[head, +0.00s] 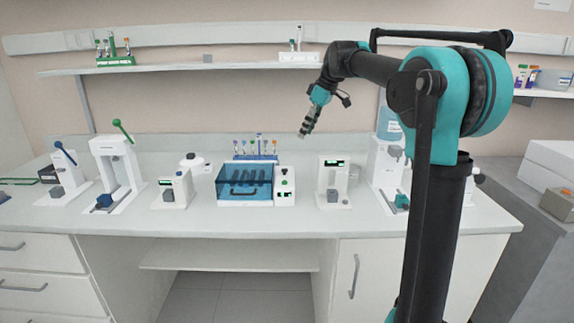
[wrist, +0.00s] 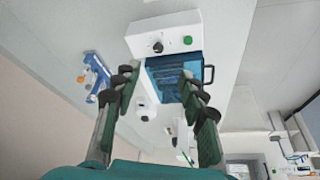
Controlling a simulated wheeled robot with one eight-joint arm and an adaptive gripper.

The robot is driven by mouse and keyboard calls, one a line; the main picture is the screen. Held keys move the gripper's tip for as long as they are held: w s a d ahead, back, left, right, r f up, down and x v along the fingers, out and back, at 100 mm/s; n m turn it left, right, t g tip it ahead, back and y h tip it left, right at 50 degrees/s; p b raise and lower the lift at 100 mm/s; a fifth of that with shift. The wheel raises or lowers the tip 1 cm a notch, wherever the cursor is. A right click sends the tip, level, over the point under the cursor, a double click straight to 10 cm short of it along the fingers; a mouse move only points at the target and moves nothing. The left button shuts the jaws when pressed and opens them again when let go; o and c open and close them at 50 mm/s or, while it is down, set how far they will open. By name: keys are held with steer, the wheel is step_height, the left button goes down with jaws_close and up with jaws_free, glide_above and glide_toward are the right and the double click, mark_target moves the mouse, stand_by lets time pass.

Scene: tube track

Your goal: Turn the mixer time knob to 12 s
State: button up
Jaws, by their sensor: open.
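A white unit with a blue see-through lid (head: 244,183) stands mid-bench, and I take it to be the mixer. Its white panel (head: 284,186) on the right carries a green button and small dark controls. In the wrist view a dark round knob (wrist: 158,47) and a green button (wrist: 188,40) show on this panel, near the blue lid (wrist: 172,78). The knob's setting is too small to read. My gripper (head: 304,134) is open and empty, high above the bench and apart from the unit. Its two spread fingers (wrist: 157,76) frame the lid in the wrist view.
A blue rack of tubes (head: 255,157) stands behind the unit. White devices stand left (head: 175,189) and right (head: 333,183) of it. A shelf (head: 200,68) runs along the wall behind. The bench front is mostly clear.

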steer(key=r, duration=0.1)
glide_toward(285, 169)
steer(key=shift+n, duration=0.3)
steer(key=x, duration=0.8)
steer(key=shift+r, duration=0.1)
jaws_close()
